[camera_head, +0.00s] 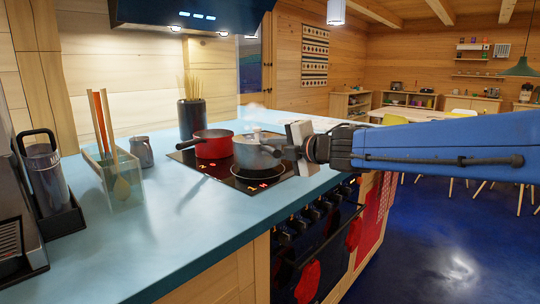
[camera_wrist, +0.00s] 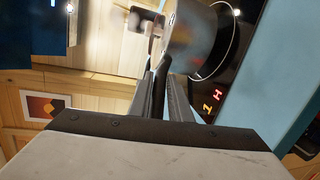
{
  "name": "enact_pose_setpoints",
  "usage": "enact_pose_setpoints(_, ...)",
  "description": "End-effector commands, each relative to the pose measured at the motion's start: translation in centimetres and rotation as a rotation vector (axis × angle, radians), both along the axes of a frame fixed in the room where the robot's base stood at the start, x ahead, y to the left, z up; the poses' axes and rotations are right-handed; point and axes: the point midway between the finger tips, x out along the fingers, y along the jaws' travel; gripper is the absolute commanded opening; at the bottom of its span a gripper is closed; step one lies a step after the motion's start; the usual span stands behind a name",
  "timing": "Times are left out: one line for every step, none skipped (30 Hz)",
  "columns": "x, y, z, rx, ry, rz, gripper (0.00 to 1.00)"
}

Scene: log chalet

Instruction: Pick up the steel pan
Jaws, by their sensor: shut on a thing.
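The steel pan (camera_head: 254,155) is round and grey, over the front zone of the black hob. A pale ring on the hob shows below it; I cannot tell whether its base touches the glass. My gripper (camera_head: 297,139) comes in from the right at the pan's right side. In the wrist view the gripper's dark fingers (camera_wrist: 168,88) are close together by the curved steel wall of the pan (camera_wrist: 192,38).
A red pot (camera_head: 213,146) stands just left of the pan. A dark vase (camera_head: 192,119) is behind it. A glass holder with utensils (camera_head: 120,180), a grey mug (camera_head: 142,151) and a coffee machine (camera_head: 15,225) stand left. The blue counter (camera_head: 190,235) is clear in front. A hood (camera_head: 190,14) hangs above.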

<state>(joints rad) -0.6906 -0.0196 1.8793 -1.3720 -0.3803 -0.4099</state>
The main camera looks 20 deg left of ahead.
Motion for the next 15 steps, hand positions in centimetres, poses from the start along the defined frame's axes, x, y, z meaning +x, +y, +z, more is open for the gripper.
enact_pose_setpoints(-0.1,0.0,0.9,0.004,-0.007,0.001,0.0)
enact_pose_setpoints(0.0,0.0,1.2,0.004,-0.007,0.001,0.0)
enact_pose_setpoints(-0.3,-0.5,1.1,0.004,-0.005,-0.001,0.0)
enact_pose_setpoints(-0.4,-0.8,1.0,0.004,-0.005,-0.001,0.0)
enact_pose_setpoints(-0.6,-1.1,1.1,0.004,-0.005,-0.001,0.0)
enact_pose_setpoints(-0.8,-1.5,1.1,0.005,-0.005,-0.001,0.0)
enact_pose_setpoints(-1.0,-1.9,1.1,0.005,-0.005,-0.001,0.0)
enact_pose_setpoints(-1.2,-2.2,1.0,0.004,-0.005,-0.001,0.0)
enact_pose_setpoints(-1.4,-2.6,1.0,0.004,-0.005,-0.001,0.0)
enact_pose_setpoints(-1.6,-3.0,1.1,0.005,-0.006,-0.002,0.0)
enact_pose_setpoints(-1.9,-3.4,1.1,0.005,-0.006,-0.002,0.0)
enact_pose_setpoints(-2.2,-4.0,1.1,0.005,-0.006,-0.002,0.0)
enact_pose_setpoints(-2.4,-4.5,1.0,0.005,-0.006,-0.002,0.0)
enact_pose_setpoints(-2.7,-4.9,1.1,0.005,-0.006,-0.002,0.0)
enact_pose_setpoints(-3.1,-5.7,1.1,0.005,-0.006,-0.002,0.0)
